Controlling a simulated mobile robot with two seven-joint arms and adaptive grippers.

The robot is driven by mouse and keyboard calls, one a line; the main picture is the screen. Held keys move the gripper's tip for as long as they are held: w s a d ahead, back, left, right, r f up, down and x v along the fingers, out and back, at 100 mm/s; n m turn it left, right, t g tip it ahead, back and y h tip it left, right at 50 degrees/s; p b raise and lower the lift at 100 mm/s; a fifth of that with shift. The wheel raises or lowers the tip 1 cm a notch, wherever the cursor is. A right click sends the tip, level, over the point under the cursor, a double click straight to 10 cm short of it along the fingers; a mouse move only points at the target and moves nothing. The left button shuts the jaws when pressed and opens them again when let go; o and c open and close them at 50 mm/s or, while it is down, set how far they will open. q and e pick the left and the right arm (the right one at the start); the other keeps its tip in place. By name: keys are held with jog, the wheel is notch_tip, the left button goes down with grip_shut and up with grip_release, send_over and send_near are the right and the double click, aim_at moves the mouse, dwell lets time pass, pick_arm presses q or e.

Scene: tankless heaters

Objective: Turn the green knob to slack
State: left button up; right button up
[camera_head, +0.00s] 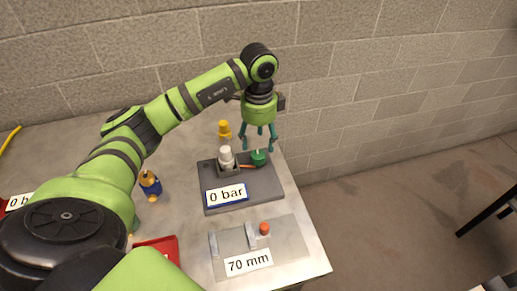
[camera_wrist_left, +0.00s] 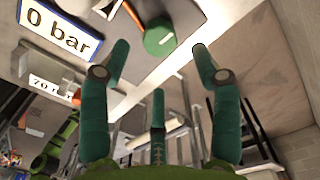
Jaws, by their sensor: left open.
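The green knob (camera_head: 259,158) sits on a dark grey base plate (camera_head: 262,190) with a "0 bar" label (camera_head: 226,195) at its front. A white cylindrical part stands left of the knob. My left gripper (camera_head: 258,141) is open and empty, with its teal fingers pointing down just above and behind the knob in the head view. In the left wrist view the green knob (camera_wrist_left: 159,39) with a white mark shows beyond the fingers of the gripper (camera_wrist_left: 158,75), between the two outer ones. They look apart from the knob. My right gripper is not in view.
A "70 mm" plate (camera_head: 290,240) with an orange-red knob (camera_head: 265,228) lies nearer on the table. A yellow fitting (camera_head: 224,129) stands behind the base, and a blue-and-yellow bottle-like part (camera_head: 150,186) to its left. A block wall (camera_head: 340,90) rises behind.

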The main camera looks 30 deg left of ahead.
aim_at(259, 154)
pick_arm(q)
notch_tip(259, 154, up, 6)
dwell(0.7)
